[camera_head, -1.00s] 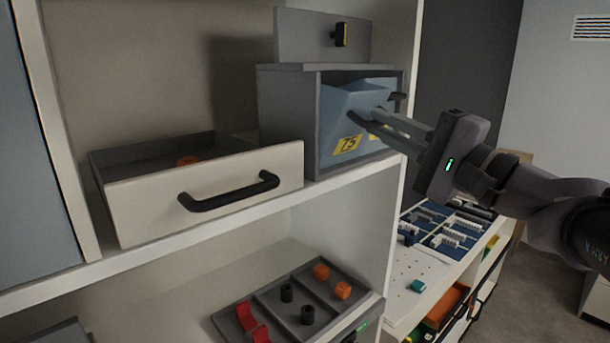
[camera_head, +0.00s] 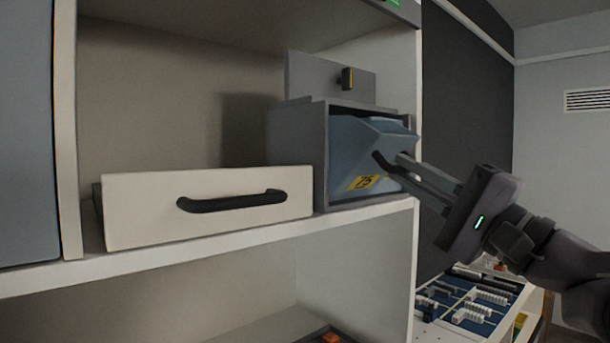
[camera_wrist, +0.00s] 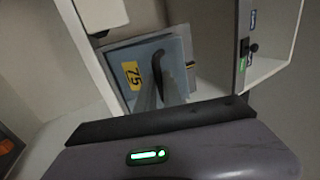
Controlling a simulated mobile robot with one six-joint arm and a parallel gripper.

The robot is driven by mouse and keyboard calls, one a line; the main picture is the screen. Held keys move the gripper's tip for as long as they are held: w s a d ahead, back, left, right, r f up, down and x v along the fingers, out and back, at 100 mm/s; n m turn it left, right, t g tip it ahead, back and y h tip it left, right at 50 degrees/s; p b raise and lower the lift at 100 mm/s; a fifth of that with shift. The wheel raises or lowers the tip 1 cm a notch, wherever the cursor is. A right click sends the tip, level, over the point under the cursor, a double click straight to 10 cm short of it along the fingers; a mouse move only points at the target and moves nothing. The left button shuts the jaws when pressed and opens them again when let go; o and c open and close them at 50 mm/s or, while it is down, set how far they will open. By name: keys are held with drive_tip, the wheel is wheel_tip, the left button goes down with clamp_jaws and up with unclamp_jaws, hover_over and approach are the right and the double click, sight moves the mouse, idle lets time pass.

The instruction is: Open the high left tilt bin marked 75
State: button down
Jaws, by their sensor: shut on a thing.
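The blue tilt bin (camera_head: 362,150) with the yellow 75 label (camera_head: 362,183) sits in a grey housing (camera_head: 297,150) on the shelf. Its front is tilted outward, with its top edge leaning out of the housing. My gripper (camera_head: 393,165) reaches in from the right and is shut on the bin's dark handle. In the wrist view the bin (camera_wrist: 148,52), its 75 label (camera_wrist: 132,75) and the dark handle (camera_wrist: 158,72) show ahead of my fingers. The fingers partly hide the handle and the bin's right side.
A white drawer (camera_head: 140,210) with a black handle (camera_head: 230,201) stands left of the housing. A grey panel with a dark knob (camera_head: 346,79) rises above the housing. A bench with blue trays (camera_head: 470,305) lies at lower right. The space right of the shelf is open.

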drive_tip(key=c, duration=1.5)
unclamp_jaws()
drive_tip(key=shift+w, duration=0.15)
drive_tip(key=b+v, duration=0.3)
drive_tip(key=v, duration=1.4)
drive_tip(key=shift+s, duration=0.3)
drive_tip(key=shift+d, duration=0.1)
